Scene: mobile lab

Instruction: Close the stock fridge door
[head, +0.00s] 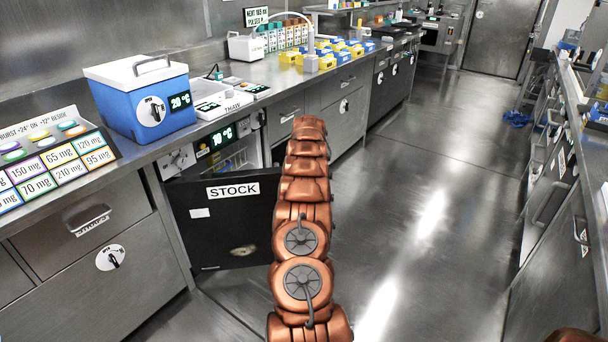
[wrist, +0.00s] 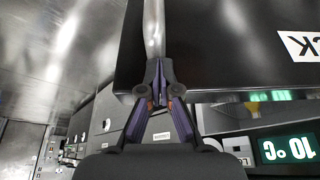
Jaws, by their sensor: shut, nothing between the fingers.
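The stock fridge door (head: 222,232) is a black panel with a white STOCK label. It stands open, swung out from the counter front, and the lit fridge interior (head: 232,160) shows behind its top edge. My arm hides the door's right edge in the head view. In the wrist view the door (wrist: 215,40) fills the upper right, with its label upside down. My gripper (wrist: 158,72) is shut and empty by the door's edge. A metal bar (wrist: 153,28) runs along that edge, in line with the fingertips; whether they touch it is unclear. The head view does not show my gripper.
A blue cooler box (head: 145,110) and a white THAW unit (head: 218,98) stand on the counter above. Drawers (head: 88,220) flank the fridge on the left. The aisle floor (head: 415,210) is clear, with another counter (head: 567,180) on the right.

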